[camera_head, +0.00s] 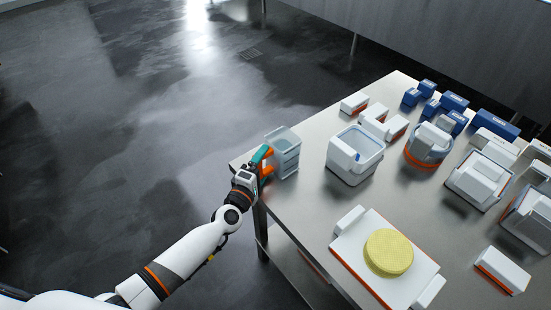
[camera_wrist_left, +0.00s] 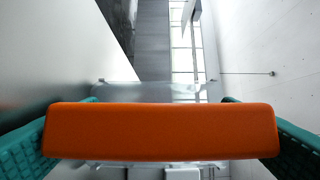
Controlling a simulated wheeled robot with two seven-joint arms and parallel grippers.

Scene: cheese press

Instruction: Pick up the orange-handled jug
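The orange-handled jug (camera_head: 285,155) is a translucent grey-blue vessel standing upright at the table's left corner. Its orange handle (camera_head: 267,171) faces left, toward my left arm. My left gripper (camera_head: 264,165) is at the handle, with a teal finger showing above it. In the left wrist view the orange handle (camera_wrist_left: 160,132) spans the whole space between the teal fingers of my left gripper (camera_wrist_left: 160,125), with no visible gap at either end. The fingers appear shut on it. The jug's body behind the handle is mostly hidden there. My right gripper is not in view.
On the steel table (camera_head: 310,200) are a white square tub (camera_head: 350,170), a round-bodied vessel with an orange base (camera_head: 424,158), a white board (camera_head: 350,250) with a yellow cheese (camera_head: 388,252), and several white and blue blocks. Open floor lies left of the table.

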